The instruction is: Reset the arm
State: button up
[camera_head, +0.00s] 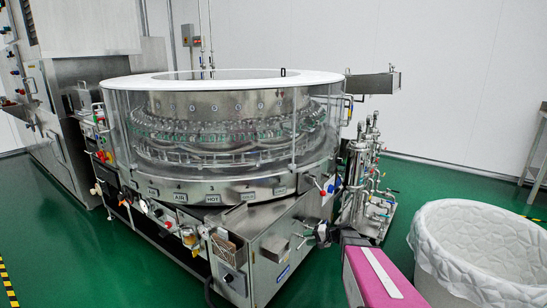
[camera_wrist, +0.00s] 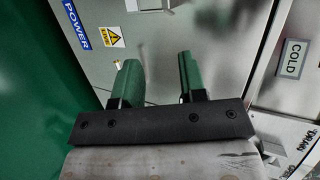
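My gripper (camera_wrist: 157,60) shows in the wrist view with its two green-looking fingers apart and nothing between them. It faces the steel front panel (camera_wrist: 185,30) of the rotary washer, which has a blue POWER label (camera_wrist: 77,25) and a yellow warning sticker (camera_wrist: 103,27). In the head view my gripper (camera_head: 312,236) is small and dark, at the lower right corner of the washer (camera_head: 215,190), in front of its steel cabinet. I cannot tell whether it touches the panel. My pink arm link (camera_head: 380,278) extends from it toward the bottom of the view.
A white-lined bin (camera_head: 475,250) stands at the right, close to my arm. A pipe and valve stand (camera_head: 368,180) is behind the gripper. A metal handle (camera_head: 303,236) juts from the cabinet near the gripper. Green floor (camera_head: 90,265) is clear at front left.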

jog(key=s+r+n+g+h, duration=0.2)
jog(key=s+h, duration=0.4)
jog(key=s, duration=0.4)
jog(key=s+r+n+g+h, duration=0.2)
jog(key=s+r+h, duration=0.3)
jog(key=s, duration=0.6)
jog(key=shift+s+r+n+g+h, duration=0.15)
jog(key=shift+s+n+g+h, duration=0.15)
jog(key=shift+h, duration=0.4)
jog(key=shift+o, duration=0.3)
